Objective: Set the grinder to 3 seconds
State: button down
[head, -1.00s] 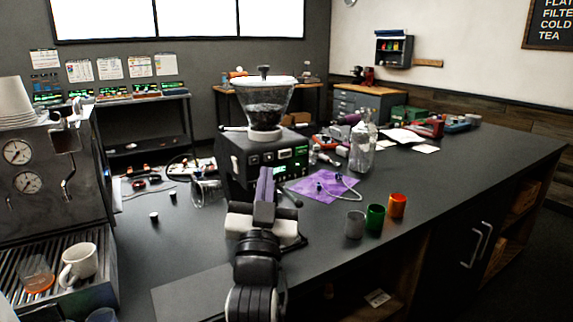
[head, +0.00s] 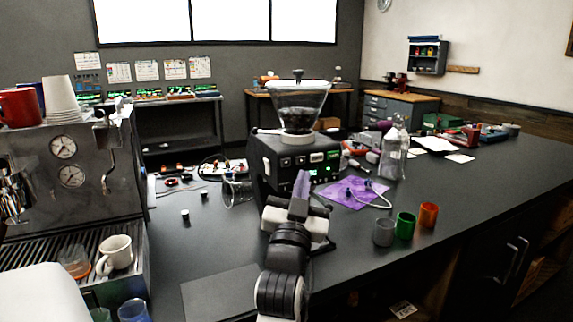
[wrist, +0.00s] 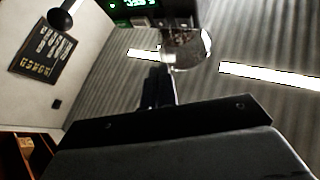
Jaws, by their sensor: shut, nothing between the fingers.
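The grinder (head: 268,158) stands on the counter, a black box with a clear hopper (head: 298,105) of dark beans on top. Its front panel has several pale buttons and a small green-lit display (head: 322,172); the digits are too small to read. My gripper (head: 303,182) is in front of the panel, fingers shut and empty, tips just left of the display. They hide part of the lower front. I cannot tell whether they touch it. In the wrist view, the shut fingers (wrist: 157,88) point toward the panel, where the green display (wrist: 138,3) is cut off by the top edge.
A purple cloth (head: 352,194) with a tube lies right of the grinder, with a clear bottle (head: 394,152) behind. Grey (head: 383,231), green (head: 405,226) and orange (head: 428,215) cups stand near the counter's front edge. An espresso machine (head: 75,180) is at left.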

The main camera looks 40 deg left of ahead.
jog(key=shift+w+a+b, duration=0.15)
jog(key=shift+w+a, duration=0.15)
jog(key=shift+a, duration=0.45)
jog(key=shift+w+a+b, duration=0.2)
jog(key=shift+w+a, duration=0.15)
jog(key=shift+a, duration=0.4)
jog(key=shift+w+a+b, duration=0.15)
jog(key=shift+w+a, duration=0.15)
jog(key=shift+a, duration=0.45)
jog(key=shift+a, duration=0.1)
jog(key=shift+w+a+b, duration=0.15)
jog(key=shift+a+b, duration=0.15)
jog(key=shift+b, duration=0.05)
jog(key=shift+w+a, duration=0.1)
jog(key=shift+a, duration=0.25)
dwell(0.8)
jog(key=shift+d, duration=0.15)
jog(key=shift+s+d, duration=0.25)
jog(key=shift+d, duration=0.35)
jog(key=shift+s+d, duration=0.35)
jog(key=shift+d, duration=0.4)
jog(key=shift+s+d, duration=0.3)
jog(key=shift+d, duration=0.5)
jog(key=shift+s+d, duration=0.35)
jog(key=shift+d, duration=0.4)
dwell(0.9)
